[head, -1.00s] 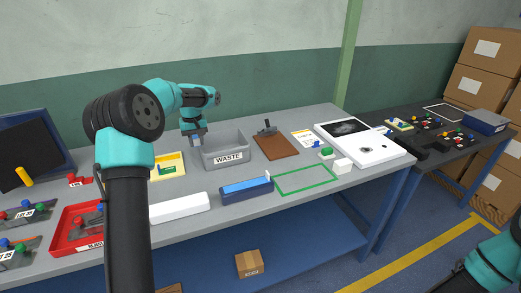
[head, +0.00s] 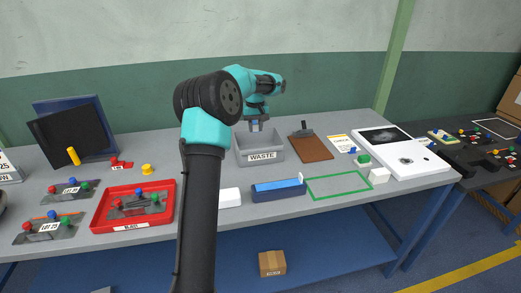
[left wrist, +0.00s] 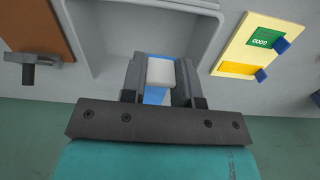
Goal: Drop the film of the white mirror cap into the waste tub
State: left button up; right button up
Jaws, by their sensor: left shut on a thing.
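The grey waste tub (head: 260,157), labelled WASTE, stands on the bench near its middle. My left gripper (head: 256,126) is over the rear part of the tub's opening, shut on a small film piece. In the left wrist view the film (left wrist: 160,72) shows as a pale patch with blue beside it between the fingers; the tub's wall (left wrist: 82,45) shows around it. A small white block (head: 379,176), which looks like the white mirror cap, sits right of the green frame, with no blue tab visible. My right gripper is out of view.
A brown clipboard (head: 311,148) lies right of the tub. A blue-topped holder (head: 277,188) lies in front, beside the green outline (head: 338,186). A green cap (head: 364,160) with a blue tab sits farther right. A red tray (head: 105,213) is at left.

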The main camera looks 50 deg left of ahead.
pick_arm(q)
jog(key=shift+f, duration=2.9)
jog(key=o, duration=1)
jog(key=shift+c, duration=0.2)
notch_tip(320, 180, up, 17)
jog(key=shift+r, duration=0.2)
